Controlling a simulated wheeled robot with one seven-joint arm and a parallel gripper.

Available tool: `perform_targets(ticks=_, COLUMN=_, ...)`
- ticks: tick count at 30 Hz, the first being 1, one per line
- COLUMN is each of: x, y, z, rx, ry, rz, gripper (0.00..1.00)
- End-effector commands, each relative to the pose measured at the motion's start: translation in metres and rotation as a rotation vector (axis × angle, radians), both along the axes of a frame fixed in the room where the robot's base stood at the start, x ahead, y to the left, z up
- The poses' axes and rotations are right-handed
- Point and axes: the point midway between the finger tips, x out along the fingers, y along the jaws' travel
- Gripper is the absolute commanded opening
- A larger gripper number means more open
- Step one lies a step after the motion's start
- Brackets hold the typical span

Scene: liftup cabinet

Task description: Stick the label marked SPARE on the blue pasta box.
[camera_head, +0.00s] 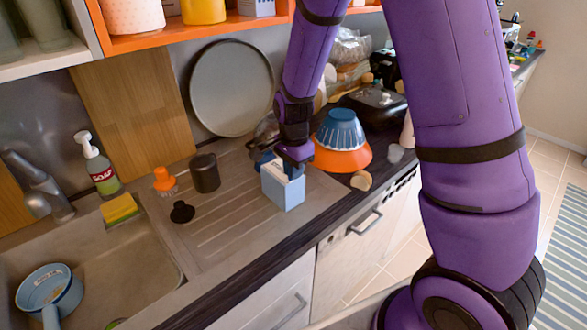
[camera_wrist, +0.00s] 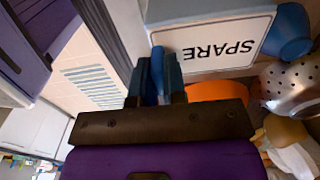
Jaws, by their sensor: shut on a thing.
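The blue pasta box (camera_head: 283,193) stands upright on the ridged drainboard in the head view. Its pale blue side (camera_wrist: 205,10) shows at the top of the wrist view. The white label marked SPARE (camera_wrist: 224,43), with a black border, appears upside down in the wrist view. It lies in front of the box side; I cannot tell whether it touches it. My gripper (camera_wrist: 160,72) is shut on the label near its left end. In the head view my gripper (camera_head: 294,156) is at the top of the box and partly hides it.
An orange bowl (camera_head: 343,157) with a blue ribbed bowl (camera_head: 341,130) on it stands right of the box. A dark cup (camera_head: 205,173), an orange-topped shaker (camera_head: 164,179) and a black stopper (camera_head: 181,212) stand to its left. The counter's front edge (camera_head: 254,264) is close.

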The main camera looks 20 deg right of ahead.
Motion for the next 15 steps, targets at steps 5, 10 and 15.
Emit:
perform_targets(ticks=5, x=-0.0003, y=0.0, z=-0.0004, rx=0.0, ry=0.001, rz=0.0, gripper=0.0)
perform_targets(ticks=10, x=-0.0004, y=0.0001, z=-0.0005, rx=-0.001, ry=0.002, rz=0.0, gripper=0.0)
perform_targets(ticks=15, x=-0.0004, y=0.0001, z=-0.0004, rx=-0.001, ry=0.002, rz=0.0, gripper=0.41)
